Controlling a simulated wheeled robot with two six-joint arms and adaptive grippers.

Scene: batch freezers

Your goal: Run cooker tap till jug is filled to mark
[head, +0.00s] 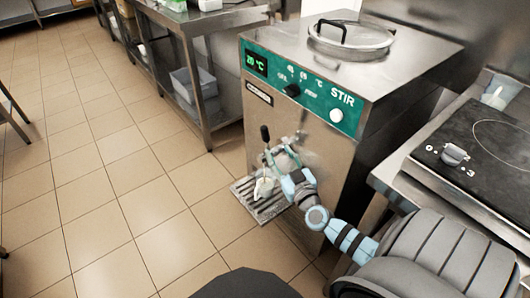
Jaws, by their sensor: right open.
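The cooker (290,140) is a steel cabinet with a green control panel and a round lid on top. Its tap (265,133), with a dark lever handle, is on the front face. A small pale jug (263,188) stands on the slatted drip tray (246,205) below the tap. The jug's mark and its fill level are too small to tell. My right gripper (277,158) is open at the tap, just above the jug; I cannot tell whether it touches the lever. My left gripper is not in view.
The green panel shows a display (256,63) reading about 20 °C, a black knob (292,90) and a white STIR button (336,115). A hob (480,150) stands on the right. A steel shelf table (205,75) is behind. The tiled floor (120,190) on the left is clear.

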